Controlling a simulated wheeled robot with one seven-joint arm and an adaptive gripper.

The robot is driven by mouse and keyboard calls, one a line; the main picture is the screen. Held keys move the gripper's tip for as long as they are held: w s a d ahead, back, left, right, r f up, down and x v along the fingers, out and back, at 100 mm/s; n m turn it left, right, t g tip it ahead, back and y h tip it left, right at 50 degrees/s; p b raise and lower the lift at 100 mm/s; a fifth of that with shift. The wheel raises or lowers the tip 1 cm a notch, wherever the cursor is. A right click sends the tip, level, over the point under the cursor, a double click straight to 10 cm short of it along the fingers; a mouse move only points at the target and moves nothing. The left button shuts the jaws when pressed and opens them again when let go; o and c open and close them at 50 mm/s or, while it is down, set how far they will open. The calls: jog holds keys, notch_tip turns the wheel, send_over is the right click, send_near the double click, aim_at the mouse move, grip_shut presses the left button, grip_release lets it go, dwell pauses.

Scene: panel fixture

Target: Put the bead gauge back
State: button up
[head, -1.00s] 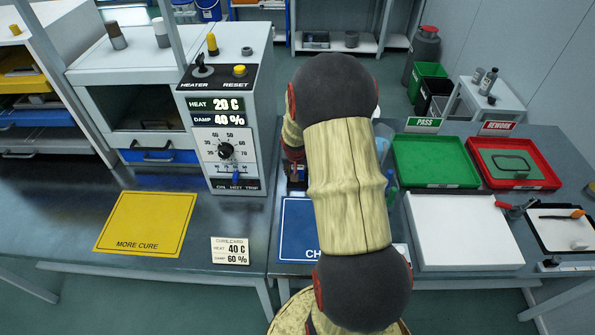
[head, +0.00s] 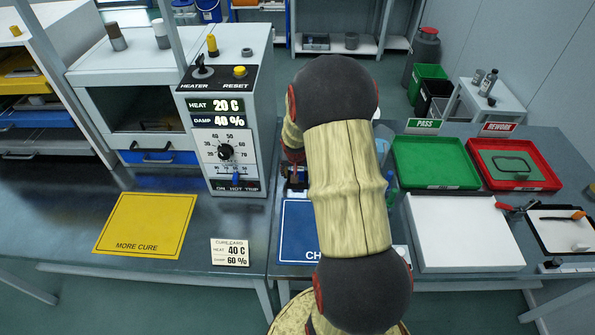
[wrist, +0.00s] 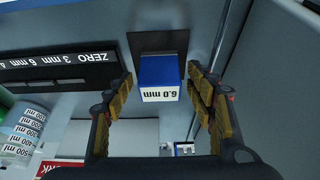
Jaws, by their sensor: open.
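In the wrist view a blue block (wrist: 160,72) with a white end face marked 6.0 mm, upside down in the picture, looks to be the bead gauge. A dark plate (wrist: 150,42) shows directly behind it. My gripper (wrist: 162,85) is open, with one finger on each side of the block and visible gaps between. In the head view my arm hides the gauge and most of my gripper. A dark strip (wrist: 55,75) printed ZERO, 3 mm, 6 mm lies left of the block in the wrist view.
A blue mat (head: 297,228) lies partly behind my arm. A yellow MORE CURE mat (head: 146,222) and a cure card (head: 230,252) lie left. A heater panel (head: 225,140) stands behind. Right are a green tray (head: 400,180), a red tray (head: 548,170) and a white board (head: 463,230).

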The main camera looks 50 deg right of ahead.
jog(key=p+v, duration=0.3)
jog(key=v, duration=0.9)
jog(key=shift+r, duration=0.15)
jog(key=s+a+f+n+g+y, duration=0.1)
jog(key=s+a+f, duration=0.1)
jog(key=s+a, duration=0.15)
jog(key=s+a+r+n+t+y, duration=0.1)
jog(key=s+a+r+n, duration=0.2)
jog(key=a+r, duration=0.4)
jog(key=s+a+r+n+t, duration=0.1)
jog(key=s+a+r+n, duration=0.2)
jog(key=a+r, duration=0.5)
jog(key=s+a+r+n+t+y, duration=0.1)
jog(key=s+a+r+n, duration=0.2)
jog(key=a+r, duration=0.5)
jog(key=shift+s+a+t+y, duration=0.3)
jog(key=shift+s+a+t, duration=0.15)
jog(key=shift+a, duration=3.5)
